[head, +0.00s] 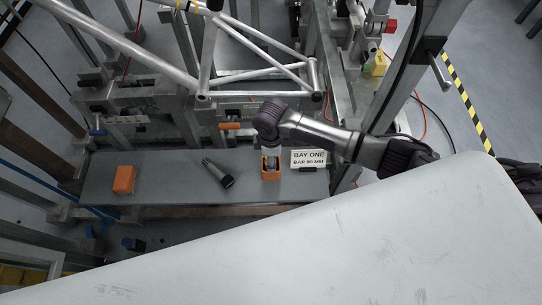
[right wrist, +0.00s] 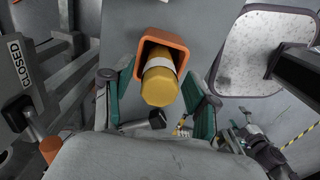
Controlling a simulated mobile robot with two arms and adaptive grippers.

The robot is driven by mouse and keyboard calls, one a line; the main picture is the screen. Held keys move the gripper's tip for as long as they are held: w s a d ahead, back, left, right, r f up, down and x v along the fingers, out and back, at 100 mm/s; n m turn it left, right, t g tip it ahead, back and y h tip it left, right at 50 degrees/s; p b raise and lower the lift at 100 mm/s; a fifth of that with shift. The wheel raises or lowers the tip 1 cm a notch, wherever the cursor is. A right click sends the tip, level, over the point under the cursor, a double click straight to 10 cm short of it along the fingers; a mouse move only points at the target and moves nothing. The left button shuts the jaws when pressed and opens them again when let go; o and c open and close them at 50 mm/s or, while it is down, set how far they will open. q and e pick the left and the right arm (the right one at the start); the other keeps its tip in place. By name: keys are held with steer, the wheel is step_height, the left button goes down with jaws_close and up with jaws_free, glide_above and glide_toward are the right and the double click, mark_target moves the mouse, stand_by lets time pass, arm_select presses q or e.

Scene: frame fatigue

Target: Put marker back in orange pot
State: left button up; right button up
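An orange pot (head: 271,178) stands on the grey shelf, with a greyish item in its mouth. In the right wrist view an orange pot (right wrist: 186,55) holds a thick yellow marker (right wrist: 160,87) with a pale band. Its yellow end faces the camera and the rest is hidden inside the pot. My right gripper (head: 268,122) is over the shelf, just beyond the pot in the picture. In the right wrist view the right gripper (right wrist: 164,92) is open, its green-padded fingers on either side of the marker, with gaps showing. My left gripper is not in view.
A dark torch-like cylinder (head: 218,173) and an orange block (head: 123,180) lie on the shelf (head: 165,172). A BAY ONE sign (head: 309,159) stands right of the pot. A silver tube frame (head: 262,75) is behind. A large pale surface fills the front.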

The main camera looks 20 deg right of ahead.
steer(key=shift+f+b, duration=0.15)
steer(key=shift+b, duration=0.2)
steer(key=shift+f+b, duration=0.2)
steer(key=shift+b, duration=0.3)
step_height(320, 180, up, 14)
steer(key=p, duration=0.1)
steer(key=shift+a+r, duration=0.2)
steer(key=shift+a, duration=0.05)
